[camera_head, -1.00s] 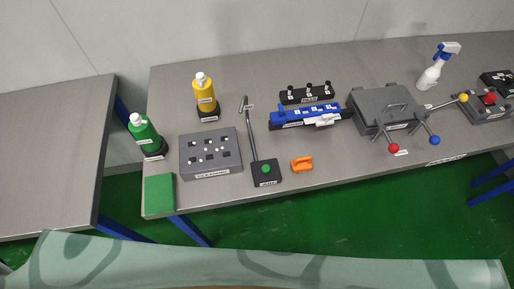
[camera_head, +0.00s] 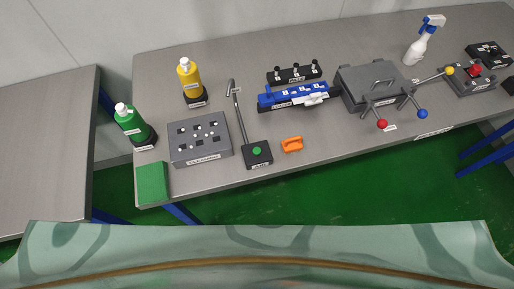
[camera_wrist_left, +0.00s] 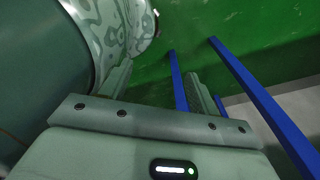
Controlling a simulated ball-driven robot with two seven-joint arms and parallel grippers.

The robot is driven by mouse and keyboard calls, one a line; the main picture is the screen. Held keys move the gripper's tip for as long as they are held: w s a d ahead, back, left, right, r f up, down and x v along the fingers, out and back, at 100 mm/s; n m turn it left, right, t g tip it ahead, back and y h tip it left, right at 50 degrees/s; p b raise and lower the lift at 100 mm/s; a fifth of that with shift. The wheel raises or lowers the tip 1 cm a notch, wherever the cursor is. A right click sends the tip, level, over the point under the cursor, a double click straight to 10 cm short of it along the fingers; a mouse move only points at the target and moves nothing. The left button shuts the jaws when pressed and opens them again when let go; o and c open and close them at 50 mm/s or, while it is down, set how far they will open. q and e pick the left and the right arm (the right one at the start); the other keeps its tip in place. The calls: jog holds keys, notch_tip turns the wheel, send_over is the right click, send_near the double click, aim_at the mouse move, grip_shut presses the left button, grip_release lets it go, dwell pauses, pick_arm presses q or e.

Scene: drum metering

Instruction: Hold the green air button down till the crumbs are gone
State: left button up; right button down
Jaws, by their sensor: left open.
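The green air button (camera_head: 257,151) sits on a small black box (camera_head: 258,160) near the bench's front edge. A thin dark tube (camera_head: 239,112) rises behind that box. White crumbs (camera_head: 212,124) lie on the grey cleaning block (camera_head: 184,155), left of the button, around its dark square recesses. My left gripper (camera_wrist_left: 158,78) shows in the left wrist view, open and empty, above the green floor and away from the button. Neither gripper shows in the head view.
A green pad (camera_head: 152,184), a green bottle (camera_head: 131,124) and a yellow bottle (camera_head: 189,77) stand at left. An orange handle (camera_head: 292,144) lies right of the button. A blue fixture (camera_head: 293,97) and grey press (camera_head: 375,86) stand farther right. Blue bench legs (camera_wrist_left: 254,92) cross the wrist view.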

pick_arm(q)
grip_shut()
dwell(1.4)
